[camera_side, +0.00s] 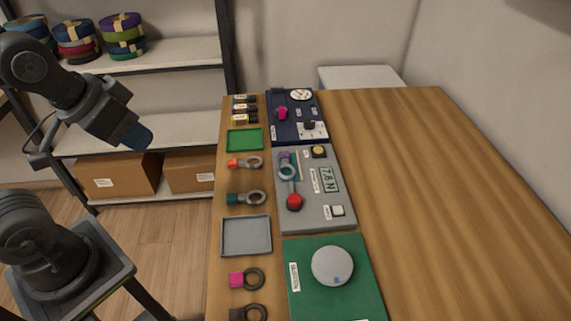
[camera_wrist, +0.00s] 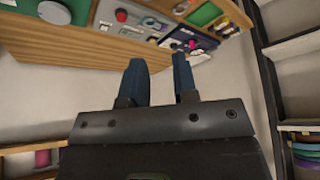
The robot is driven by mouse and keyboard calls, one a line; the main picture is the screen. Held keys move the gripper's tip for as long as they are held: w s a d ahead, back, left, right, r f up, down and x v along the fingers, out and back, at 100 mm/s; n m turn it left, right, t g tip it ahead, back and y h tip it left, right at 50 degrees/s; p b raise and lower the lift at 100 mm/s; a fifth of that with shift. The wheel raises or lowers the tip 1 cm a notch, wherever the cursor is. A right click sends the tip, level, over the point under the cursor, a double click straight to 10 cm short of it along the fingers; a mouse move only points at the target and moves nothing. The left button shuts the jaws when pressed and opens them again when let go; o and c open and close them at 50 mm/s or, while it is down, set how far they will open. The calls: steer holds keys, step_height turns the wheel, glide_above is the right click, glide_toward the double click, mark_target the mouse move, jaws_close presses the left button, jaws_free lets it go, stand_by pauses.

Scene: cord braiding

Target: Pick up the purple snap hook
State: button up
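A small purple piece (camera_side: 284,156), which looks like the purple snap hook, sits at the upper left of the grey tester panel (camera_side: 318,215). A teal ring (camera_side: 287,172) lies just below it; I cannot tell whether they are joined. My gripper (camera_side: 138,137) is in the air left of the table, well away from the panel. In the wrist view its two blue fingers (camera_wrist: 161,75) stand apart with nothing between them. The purple piece is too small to make out in the wrist view.
Orange (camera_side: 233,163), teal (camera_side: 233,199), magenta (camera_side: 237,279) and dark (camera_side: 237,314) hooks line the table's left edge. The table's right side is clear.

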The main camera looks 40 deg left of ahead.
steer(key=o, duration=0.3)
steer(key=m+g, duration=0.6)
steer(key=m, duration=2)
glide_above(285, 156)
step_height(285, 156, down, 13)
steer(key=shift+m, duration=0.5)
steer(key=f, duration=0.8)
steer(key=shift+s+a+f, duration=0.1)
steer(key=shift+a+f, duration=0.05)
steer(key=shift+a, duration=0.1)
steer(key=shift+d+f, duration=0.2)
steer(key=shift+f, duration=2.7)
